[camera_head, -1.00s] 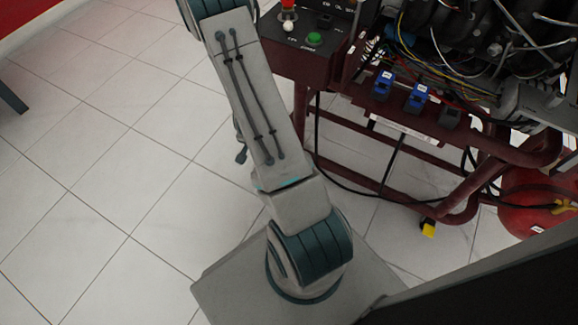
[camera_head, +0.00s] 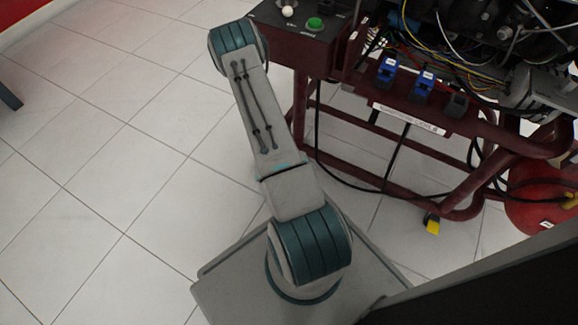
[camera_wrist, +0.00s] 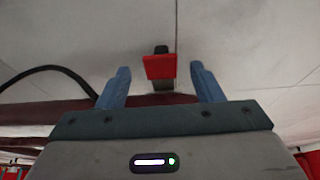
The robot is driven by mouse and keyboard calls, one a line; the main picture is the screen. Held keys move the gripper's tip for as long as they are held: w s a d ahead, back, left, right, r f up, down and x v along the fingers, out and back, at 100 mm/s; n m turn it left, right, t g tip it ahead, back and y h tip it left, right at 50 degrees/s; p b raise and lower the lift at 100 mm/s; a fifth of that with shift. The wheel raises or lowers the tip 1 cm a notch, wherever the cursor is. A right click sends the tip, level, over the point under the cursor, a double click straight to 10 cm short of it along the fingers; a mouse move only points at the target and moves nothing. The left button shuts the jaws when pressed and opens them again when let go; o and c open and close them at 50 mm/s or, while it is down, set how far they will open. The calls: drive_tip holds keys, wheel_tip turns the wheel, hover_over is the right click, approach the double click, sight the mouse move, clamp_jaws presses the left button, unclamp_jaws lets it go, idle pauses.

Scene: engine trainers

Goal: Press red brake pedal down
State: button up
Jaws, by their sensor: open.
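The red pedal (camera_wrist: 160,67) shows in the wrist view as a small flat red plate, with dark parts above and below it. My gripper (camera_wrist: 160,72) is open, with a blue finger to the left and another to the right of the pedal in the picture. The space between the fingers is empty apart from the pedal seen beyond. I cannot tell how far the pedal is from the fingertips; no contact shows. In the head view my gripper and the pedal are hidden; only my arm links show.
The engine trainer has a dark red tubular frame (camera_head: 390,185), a control box with a green button (camera_head: 315,24) and blue connectors (camera_head: 387,70). A red tank (camera_head: 540,205) stands at the right. A black cable (camera_wrist: 40,72) curves at the wrist view's left. Tiled floor (camera_head: 120,160) at left is clear.

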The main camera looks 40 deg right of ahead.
drive_tip(key=b+x, duration=0.1)
drive_tip(key=x, duration=0.3)
drive_tip(key=shift+f, duration=0.1)
drive_tip(key=shift+d, duration=0.1)
clamp_jaws()
idle(1.1)
unclamp_jaws()
drive_tip(key=p+v, duration=0.6)
drive_tip(key=v, duration=0.8)
